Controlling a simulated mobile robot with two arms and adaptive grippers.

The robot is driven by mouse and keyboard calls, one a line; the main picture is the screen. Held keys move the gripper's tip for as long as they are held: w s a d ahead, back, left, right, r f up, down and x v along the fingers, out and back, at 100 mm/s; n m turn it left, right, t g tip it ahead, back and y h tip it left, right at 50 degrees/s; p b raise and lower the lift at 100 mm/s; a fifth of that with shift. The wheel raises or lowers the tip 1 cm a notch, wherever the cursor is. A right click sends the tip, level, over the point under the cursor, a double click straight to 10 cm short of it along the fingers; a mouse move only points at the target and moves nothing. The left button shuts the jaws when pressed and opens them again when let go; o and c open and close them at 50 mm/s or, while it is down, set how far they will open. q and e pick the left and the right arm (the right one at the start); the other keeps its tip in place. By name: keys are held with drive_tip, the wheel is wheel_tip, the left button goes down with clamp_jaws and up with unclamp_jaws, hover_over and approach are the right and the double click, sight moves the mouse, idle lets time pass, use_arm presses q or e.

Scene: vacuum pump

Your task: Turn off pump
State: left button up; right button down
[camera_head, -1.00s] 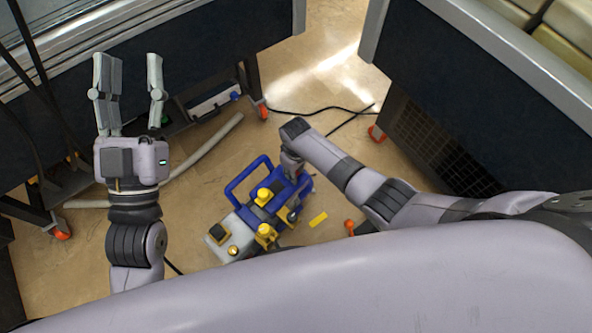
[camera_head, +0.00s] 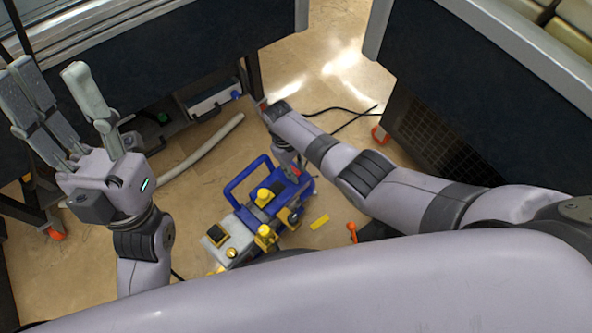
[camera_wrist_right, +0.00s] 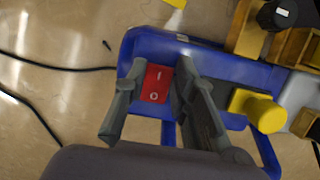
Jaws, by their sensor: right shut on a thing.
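The vacuum pump, blue with a light grey motor end (camera_head: 238,238) and yellow fittings, sits on the floor in the middle of the head view. Its red rocker switch (camera_wrist_right: 154,84), marked I and O, shows on the blue housing (camera_wrist_right: 133,50) in the right wrist view. My right gripper (camera_wrist_right: 160,68) points down at the pump with one finger on each side of the switch, shut on it. Whether the switch is pressed to I or O is hard to tell. My left gripper (camera_head: 44,75) is raised at the left, open and empty, away from the pump.
Dark benches stand at the back left and the right (camera_head: 480,85).

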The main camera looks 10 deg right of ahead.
idle(0.3)
drive_tip(key=c, duration=1.3)
unclamp_jaws()
drive_tip(key=v, duration=1.2)
drive_tip(key=shift+f, duration=0.1)
